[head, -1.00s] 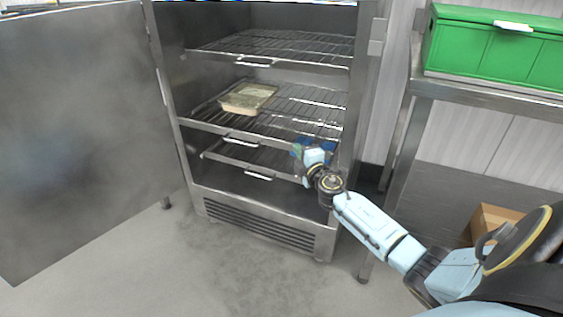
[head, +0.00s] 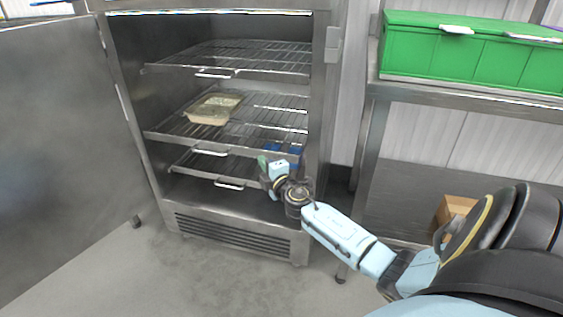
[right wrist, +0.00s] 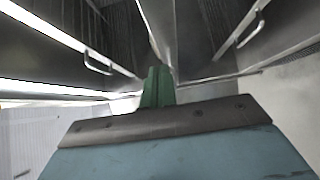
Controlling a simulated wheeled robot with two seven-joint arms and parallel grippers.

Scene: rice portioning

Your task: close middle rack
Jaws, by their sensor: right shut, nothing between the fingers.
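The middle rack (head: 262,134) is a wire shelf inside the open steel cabinet, with a handle (head: 210,151) on its front edge. A shallow tray (head: 213,121) with pale contents lies on its left part. The rack's front edge is near the cabinet opening; I cannot tell exactly how far it sticks out. My right gripper (head: 264,166) is shut and empty, at the right part of the opening just below the middle rack's front edge. Its green fingers (right wrist: 157,88) show together in the right wrist view. Contact with the rack cannot be told. My left gripper is out of view.
The upper rack (head: 245,58) and lower rack (head: 190,165) are above and below. The cabinet door (head: 60,150) stands open at the left. At the right, a steel shelf (head: 450,97) carries a green bin (head: 470,58). A cardboard box (head: 450,212) is under it. The floor in front is clear.

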